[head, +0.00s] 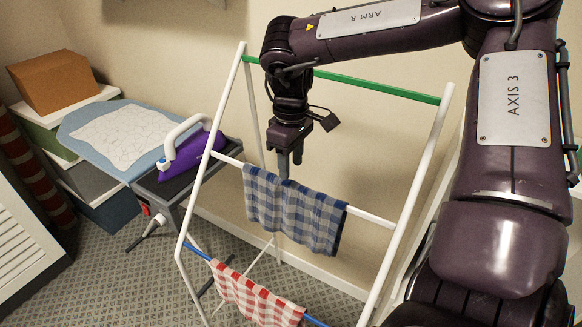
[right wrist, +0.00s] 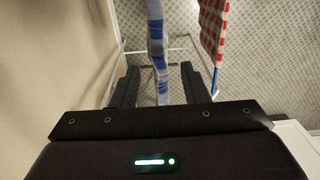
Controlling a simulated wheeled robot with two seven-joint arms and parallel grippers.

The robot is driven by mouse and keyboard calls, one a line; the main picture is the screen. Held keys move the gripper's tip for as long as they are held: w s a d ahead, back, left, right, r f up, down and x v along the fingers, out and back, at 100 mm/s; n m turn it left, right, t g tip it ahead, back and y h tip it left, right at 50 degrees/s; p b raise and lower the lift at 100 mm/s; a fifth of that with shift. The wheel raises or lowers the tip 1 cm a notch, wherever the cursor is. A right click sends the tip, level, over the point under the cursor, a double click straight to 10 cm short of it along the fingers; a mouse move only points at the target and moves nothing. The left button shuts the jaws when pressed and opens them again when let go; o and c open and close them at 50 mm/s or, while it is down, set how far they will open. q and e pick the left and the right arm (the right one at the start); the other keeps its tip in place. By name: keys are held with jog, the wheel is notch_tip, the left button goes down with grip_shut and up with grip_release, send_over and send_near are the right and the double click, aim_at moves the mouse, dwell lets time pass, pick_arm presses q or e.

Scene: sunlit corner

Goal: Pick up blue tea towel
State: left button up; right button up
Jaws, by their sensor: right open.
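The blue tea towel (head: 292,208), blue and grey checked, hangs folded over the white middle rail of a drying rack (head: 397,226). My right gripper (head: 284,165) points down at the towel's top edge, near the middle of its width. In the right wrist view the towel (right wrist: 156,38) shows almost edge-on as a narrow strip between the two spread fingers of the right gripper (right wrist: 158,88). The jaws are open, with gaps beside the cloth. In the head view the towel and the fingertips overlap, so their exact contact is hidden. My left gripper is not in view.
A red checked towel (head: 257,299) hangs on the lower blue rail; it also shows in the wrist view (right wrist: 212,28). The rack's green top rail (head: 375,87) runs behind my right wrist. An ironing board (head: 92,128) with a purple iron (head: 190,155) and stacked boxes (head: 55,82) stand left.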

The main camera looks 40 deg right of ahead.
aim_at(291, 183)
notch_tip(291, 183, down, 6)
jog(key=b, duration=0.3)
jog(key=shift+w+d, duration=0.15)
jog(key=shift+f+b, duration=0.25)
jog(key=shift+b, duration=0.2)
jog(key=shift+f, duration=0.25)
jog(key=shift+w, duration=0.1)
jog(key=shift+c, duration=0.2)
grip_shut()
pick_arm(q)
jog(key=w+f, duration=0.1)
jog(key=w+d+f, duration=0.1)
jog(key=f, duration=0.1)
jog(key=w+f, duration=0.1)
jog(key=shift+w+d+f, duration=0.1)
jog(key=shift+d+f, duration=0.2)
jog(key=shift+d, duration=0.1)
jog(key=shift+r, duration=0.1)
pick_arm(e)
jog(key=shift+r, duration=0.15)
